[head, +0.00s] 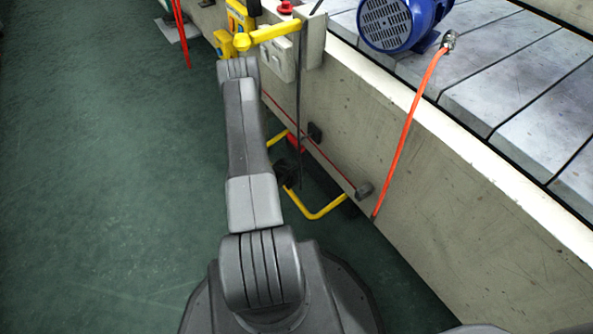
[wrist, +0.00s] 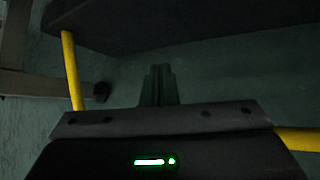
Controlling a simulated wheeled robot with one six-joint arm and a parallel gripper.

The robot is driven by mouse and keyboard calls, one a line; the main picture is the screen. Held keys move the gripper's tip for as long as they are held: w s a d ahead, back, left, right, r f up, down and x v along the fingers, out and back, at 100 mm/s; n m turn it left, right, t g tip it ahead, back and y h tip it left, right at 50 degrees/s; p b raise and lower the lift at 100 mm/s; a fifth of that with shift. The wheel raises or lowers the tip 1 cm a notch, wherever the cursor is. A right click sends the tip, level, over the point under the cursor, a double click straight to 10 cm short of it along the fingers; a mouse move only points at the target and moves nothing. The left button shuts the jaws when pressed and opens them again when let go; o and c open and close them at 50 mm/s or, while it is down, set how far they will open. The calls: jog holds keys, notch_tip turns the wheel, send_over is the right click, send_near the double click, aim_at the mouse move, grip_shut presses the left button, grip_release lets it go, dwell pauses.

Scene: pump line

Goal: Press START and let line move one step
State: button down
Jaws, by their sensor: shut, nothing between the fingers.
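My gripper (wrist: 158,85) shows in the wrist view with its dark fingers together and nothing between them, over dim green floor. Yellow bars show on both sides of it there, the left one (wrist: 72,70) upright. In the head view I cannot make out my gripper clearly; my arm hides part of the area. A grey control box (head: 310,42) stands on the conveyor's side at the top, with a red button (head: 285,8) above and a pale switch plate (head: 278,60) below. No START label is readable. A blue motor (head: 397,22) sits on the conveyor (head: 490,100).
A yellow floor frame (head: 322,211) sticks out beneath the conveyor. Yellow fittings (head: 265,34) project near the control box.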

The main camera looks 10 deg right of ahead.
jog(key=shift+s+a+r+p, duration=0.15)
jog(key=shift+r+p, duration=0.25)
jog(key=shift+r, duration=0.55)
jog(key=r+p, duration=0.1)
jog(key=r, duration=0.1)
jog(key=a+r+p, duration=0.1)
jog(key=r+p, duration=0.1)
jog(key=shift+s+a+r, duration=0.15)
jog(key=shift+r, duration=0.25)
